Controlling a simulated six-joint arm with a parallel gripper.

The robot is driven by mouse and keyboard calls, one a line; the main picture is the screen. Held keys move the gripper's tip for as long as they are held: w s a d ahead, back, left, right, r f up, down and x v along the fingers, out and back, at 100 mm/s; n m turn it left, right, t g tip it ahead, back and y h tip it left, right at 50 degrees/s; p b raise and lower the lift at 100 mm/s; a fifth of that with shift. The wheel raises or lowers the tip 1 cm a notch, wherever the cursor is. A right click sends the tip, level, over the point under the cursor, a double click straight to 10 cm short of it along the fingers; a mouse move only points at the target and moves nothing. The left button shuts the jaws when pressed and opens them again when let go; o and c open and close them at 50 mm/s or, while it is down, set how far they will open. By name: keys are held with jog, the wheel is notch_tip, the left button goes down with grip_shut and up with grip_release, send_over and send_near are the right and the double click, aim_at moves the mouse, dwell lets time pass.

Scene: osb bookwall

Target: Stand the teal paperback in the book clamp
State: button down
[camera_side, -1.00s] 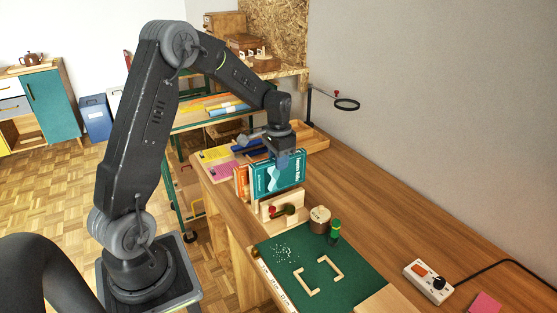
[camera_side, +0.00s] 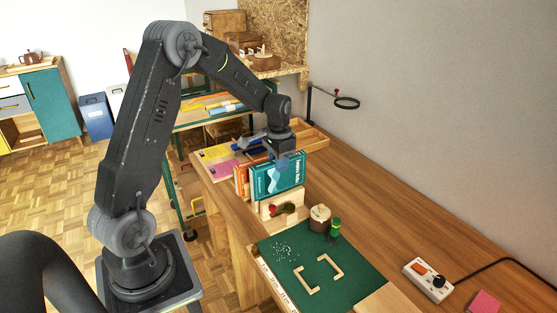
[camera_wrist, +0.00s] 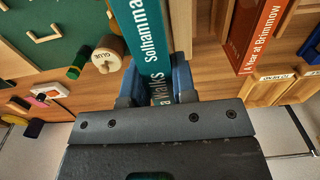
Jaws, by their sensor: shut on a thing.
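The teal paperback (camera_side: 277,180) is upright with its spine towards the right in the side view. My gripper (camera_side: 284,158) is shut on it from above. In the wrist view the teal spine (camera_wrist: 143,32) lies between my blue-tipped fingers (camera_wrist: 160,84).
An orange-red book (camera_side: 241,179) stands left of the teal one, apart from it in the wrist view (camera_wrist: 262,32). A glue pot (camera_side: 320,216) and a green bottle (camera_side: 335,230) stand right of the clamp. A green mat (camera_side: 355,285) lies in front.

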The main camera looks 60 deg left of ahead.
aim_at(279, 182)
jog(key=shift+f, duration=0.25)
jog(key=shift+f, duration=0.35)
jog(key=shift+f, duration=0.35)
jog(key=shift+f, duration=2.5)
jog(key=shift+f, duration=0.15)
jog(key=c, duration=0.5)
grip_release()
